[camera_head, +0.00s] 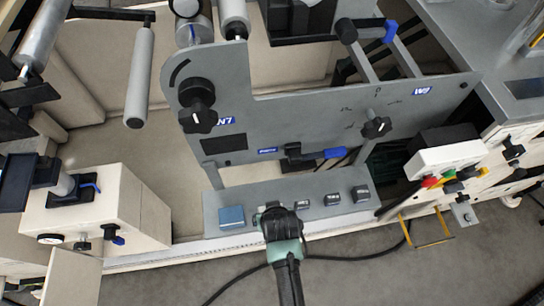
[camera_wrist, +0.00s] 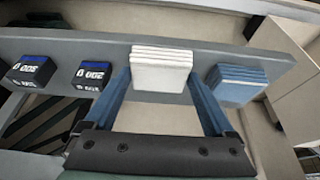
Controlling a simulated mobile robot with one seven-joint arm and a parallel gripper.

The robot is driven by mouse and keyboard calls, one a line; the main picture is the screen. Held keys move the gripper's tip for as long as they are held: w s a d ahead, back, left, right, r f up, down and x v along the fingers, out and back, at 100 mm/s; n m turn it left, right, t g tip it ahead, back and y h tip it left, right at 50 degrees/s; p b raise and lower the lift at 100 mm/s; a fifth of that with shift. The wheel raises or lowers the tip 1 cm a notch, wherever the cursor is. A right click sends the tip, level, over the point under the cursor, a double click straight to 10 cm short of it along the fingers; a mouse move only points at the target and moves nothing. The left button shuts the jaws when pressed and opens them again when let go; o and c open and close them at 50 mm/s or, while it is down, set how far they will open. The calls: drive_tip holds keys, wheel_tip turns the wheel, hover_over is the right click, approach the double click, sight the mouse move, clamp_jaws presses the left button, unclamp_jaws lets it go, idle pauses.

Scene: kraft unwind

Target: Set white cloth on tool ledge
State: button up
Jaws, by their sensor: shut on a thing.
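The white cloth (camera_wrist: 162,68), a folded stack of layers, is between the two blue fingers of my gripper (camera_wrist: 158,84) in the wrist view. My gripper is shut on it. The grey tool ledge (camera_wrist: 100,45) runs behind the cloth; I cannot tell whether the cloth rests on it. In the head view my gripper (camera_head: 275,212) is over the front of the ledge (camera_head: 250,198), and hides most or all of the white cloth. A blue folded cloth (camera_head: 231,216) lies on the ledge to its left; it also shows right of the white cloth in the wrist view (camera_wrist: 237,84).
Several small dark blocks stand on the ledge right of my gripper, one of them (camera_head: 332,200) close by. In the wrist view two are marked 200 (camera_wrist: 91,76) and 300 (camera_wrist: 30,72). A grey upright panel (camera_head: 300,115) with knobs rises behind. A cream box (camera_head: 90,205) stands left.

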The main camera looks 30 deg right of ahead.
drive_tip(key=shift+f, duration=0.1)
drive_tip(key=o, duration=1)
drive_tip(key=shift+o, duration=0.2)
drive_tip(key=p+v, duration=0.2)
drive_tip(key=v, duration=1)
drive_tip(key=shift+p, duration=0.4)
drive_tip(key=shift+s, duration=0.1)
